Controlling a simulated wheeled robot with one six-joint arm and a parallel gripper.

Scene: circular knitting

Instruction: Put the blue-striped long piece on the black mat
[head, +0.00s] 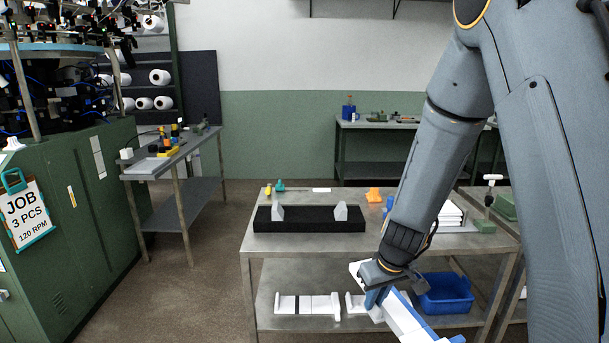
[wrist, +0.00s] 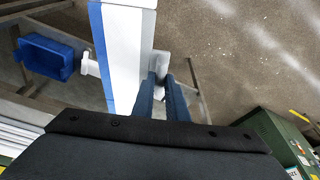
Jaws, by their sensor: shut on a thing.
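The blue-striped long piece (head: 408,322) is white with a blue stripe along its length. In the head view it slants down to the lower right, in front of the table. My gripper (head: 375,296) is shut on it near its upper left end. The black mat (head: 310,226) lies on the table top, left of and above my gripper. Two pale upright blocks (head: 277,211) (head: 340,211) stand at its back.
The metal table (head: 262,244) has a lower shelf with a white black-banded piece (head: 307,304) and a blue bin (head: 445,293). An orange block (head: 374,195) and small items stand at the back of the top. A green machine cabinet (head: 80,200) is at left, with clear floor between.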

